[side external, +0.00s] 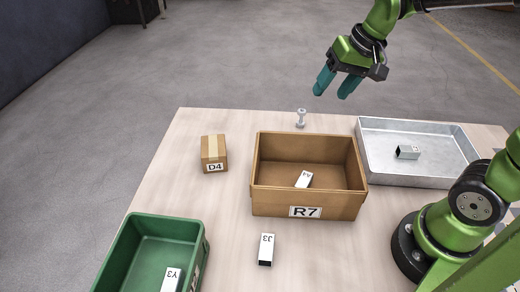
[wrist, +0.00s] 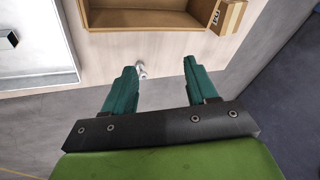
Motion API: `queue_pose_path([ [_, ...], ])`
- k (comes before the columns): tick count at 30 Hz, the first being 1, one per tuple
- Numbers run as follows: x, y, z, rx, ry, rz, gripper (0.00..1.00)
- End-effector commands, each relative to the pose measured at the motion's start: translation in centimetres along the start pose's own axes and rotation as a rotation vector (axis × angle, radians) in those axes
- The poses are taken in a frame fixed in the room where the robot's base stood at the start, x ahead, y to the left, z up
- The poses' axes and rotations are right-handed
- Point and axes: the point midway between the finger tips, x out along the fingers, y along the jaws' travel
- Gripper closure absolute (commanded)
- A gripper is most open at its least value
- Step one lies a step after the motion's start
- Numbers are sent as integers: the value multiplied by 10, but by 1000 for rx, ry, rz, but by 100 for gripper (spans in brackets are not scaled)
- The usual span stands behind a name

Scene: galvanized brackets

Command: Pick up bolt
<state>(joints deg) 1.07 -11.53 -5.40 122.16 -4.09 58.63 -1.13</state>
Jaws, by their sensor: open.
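The bolt (side external: 301,118) is a small light grey piece standing upright near the far edge of the table, just behind the brown box. My gripper (side external: 334,89) is open and empty, with teal fingers, raised above the far side of the table and to the right of the bolt in the side view. In the wrist view the bolt (wrist: 142,72) shows beyond the fingertips, near the left finger and partly hidden by it. My gripper (wrist: 160,66) is apart from the bolt.
The brown box R7 (side external: 306,199) holds a white-labelled block. A metal tray (side external: 420,181) with a block stands right. A small carton D4 (side external: 214,154) stands left. A green bin (side external: 200,240) is front left, and block J3 (side external: 266,249) lies in front of R7.

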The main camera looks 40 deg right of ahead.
Motion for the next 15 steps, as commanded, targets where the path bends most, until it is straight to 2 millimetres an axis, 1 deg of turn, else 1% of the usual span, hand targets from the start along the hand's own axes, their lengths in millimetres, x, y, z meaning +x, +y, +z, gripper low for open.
queue_pose_path([
  [1,11,2,-20,22,-34,29,43],
  [3,24,6,-45,45,-70,66,43],
  [5,37,11,-65,64,-101,102,43],
  [6,46,14,-78,77,-120,125,43],
  [9,69,25,-110,105,-166,189,43],
  [12,90,35,-137,127,-202,249,43],
  [15,102,40,-158,141,-222,293,43],
])
